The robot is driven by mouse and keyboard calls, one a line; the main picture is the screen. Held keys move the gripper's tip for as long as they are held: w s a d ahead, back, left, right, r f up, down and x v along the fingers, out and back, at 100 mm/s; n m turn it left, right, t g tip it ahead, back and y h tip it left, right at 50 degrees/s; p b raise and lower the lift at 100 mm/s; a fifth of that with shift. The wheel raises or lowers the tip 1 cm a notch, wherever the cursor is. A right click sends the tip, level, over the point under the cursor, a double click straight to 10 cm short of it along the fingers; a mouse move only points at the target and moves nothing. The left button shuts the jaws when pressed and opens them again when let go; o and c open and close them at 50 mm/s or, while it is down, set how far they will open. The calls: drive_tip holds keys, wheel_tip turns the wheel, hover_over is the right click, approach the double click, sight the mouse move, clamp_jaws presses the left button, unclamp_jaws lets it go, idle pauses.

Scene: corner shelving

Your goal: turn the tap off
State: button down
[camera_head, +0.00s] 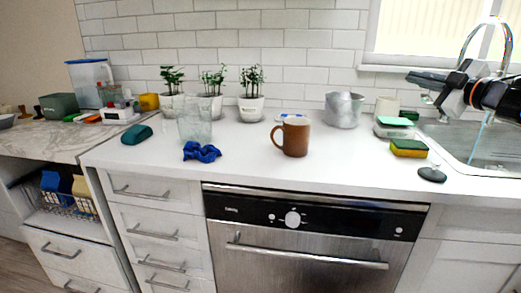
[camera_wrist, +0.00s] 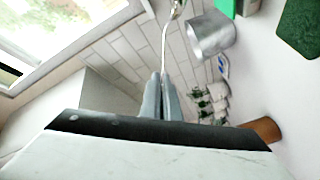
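The tap's chrome gooseneck spout (camera_head: 487,30) arches over the sink at the right of the head view. A pale blue streak like running water (camera_head: 479,133) shows below my arm, over the basin. My arm hides the tap's lower part, and I cannot make out its handle. My gripper (camera_head: 412,76) is in front of the tap, above the counter, pointing left. In the wrist view its two grey fingers (camera_wrist: 160,80) are close together with nothing clearly held. A thin chrome rod (camera_wrist: 165,38), seemingly part of the tap, shows just past the fingertips; contact is unclear.
The sink (camera_head: 470,155) is at the right. Near it are a sponge (camera_head: 409,148), a dark round item (camera_head: 432,174) and a metal pot (camera_head: 344,110). A brown mug (camera_head: 292,137), a glass (camera_head: 195,120) and potted plants (camera_head: 251,105) stand further left. The front counter is mostly clear.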

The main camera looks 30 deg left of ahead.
drive_tip(key=s+a+f+n+g+y, duration=0.1)
drive_tip(key=s+a+n+g, duration=0.1)
drive_tip(key=s+a, duration=0.8)
drive_tip(key=s+a+f+n+g+y, duration=0.15)
drive_tip(key=s+a, duration=0.25)
drive_tip(key=a, duration=1.1)
drive_tip(key=s+a+f+n+g+y, duration=0.1)
drive_tip(key=s+a+g, duration=0.2)
drive_tip(key=s+a, duration=0.75)
drive_tip(key=w+a+f, duration=0.1)
drive_tip(key=f, duration=0.2)
drive_tip(key=w+f, duration=0.1)
drive_tip(key=f, duration=0.2)
drive_tip(key=w+a+f, duration=0.1)
drive_tip(key=f, duration=0.2)
drive_tip(key=shift+a+f, duration=0.3)
drive_tip(key=shift+f, duration=0.1)
drive_tip(key=shift+f, duration=0.15)
drive_tip(key=c, duration=2.1)
unclamp_jaws()
drive_tip(key=shift+o, duration=0.4)
